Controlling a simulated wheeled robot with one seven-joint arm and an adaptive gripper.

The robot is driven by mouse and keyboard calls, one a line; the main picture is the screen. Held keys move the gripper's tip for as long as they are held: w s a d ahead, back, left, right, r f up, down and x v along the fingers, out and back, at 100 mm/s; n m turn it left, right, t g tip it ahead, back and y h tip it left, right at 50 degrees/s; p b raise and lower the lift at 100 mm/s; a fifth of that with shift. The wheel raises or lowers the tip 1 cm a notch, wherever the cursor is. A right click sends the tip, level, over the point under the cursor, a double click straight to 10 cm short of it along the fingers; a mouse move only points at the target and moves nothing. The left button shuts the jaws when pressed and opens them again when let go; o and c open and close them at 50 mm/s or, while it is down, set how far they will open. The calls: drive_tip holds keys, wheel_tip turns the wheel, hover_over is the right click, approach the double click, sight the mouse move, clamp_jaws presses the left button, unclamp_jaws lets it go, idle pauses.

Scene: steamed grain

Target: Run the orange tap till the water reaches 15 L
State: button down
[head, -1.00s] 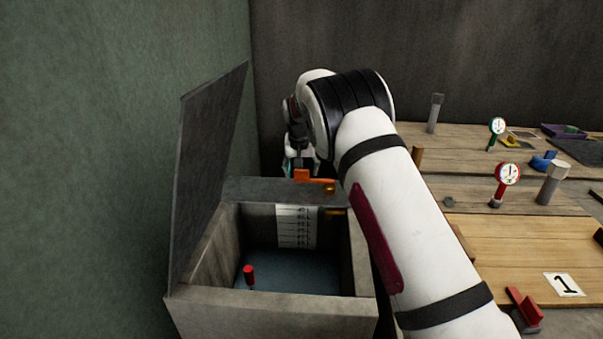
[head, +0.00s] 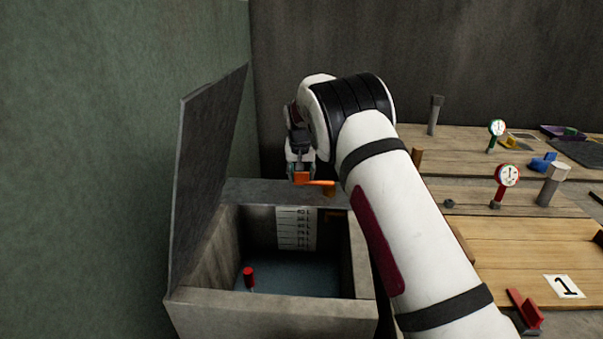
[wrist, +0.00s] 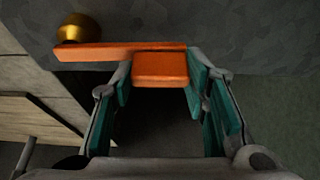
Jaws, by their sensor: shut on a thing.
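The orange tap (head: 320,183) stands at the back rim of the stone tank (head: 270,299). In the wrist view, its orange handle (wrist: 160,68) has a block end between my gripper's teal pads and a bar running left to a brass knob (wrist: 80,28). My gripper (head: 300,172) is shut on the block end; its fingertips are partly hidden in the head view. Bluish water (head: 315,276) lies low in the tank, below a white scale (head: 296,228) on the back wall. The scale's figures are too small to read surely. A red float (head: 249,277) stands in the water.
The tank's grey lid (head: 207,180) stands open on the left, near the green wall. My arm passes between tank and table.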

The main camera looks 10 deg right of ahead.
drive_tip(key=s+n+y, duration=0.1)
drive_tip(key=s+n, duration=0.1)
drive_tip(key=shift+s+n+p, duration=0.25)
drive_tip(key=shift+n+p, duration=0.1)
drive_tip(key=shift+n, duration=0.05)
drive_tip(key=shift+s+d+n+y, duration=0.1)
drive_tip(key=shift+s+n+y, duration=0.25)
drive_tip(key=shift+s+n, duration=0.45)
drive_tip(key=shift+s+n+y, duration=0.35)
drive_tip(key=shift+s+n, duration=0.1)
drive_tip(key=shift+n, duration=0.55)
drive_tip(key=c, duration=0.9)
unclamp_jaws()
drive_tip(key=v, duration=1.2)
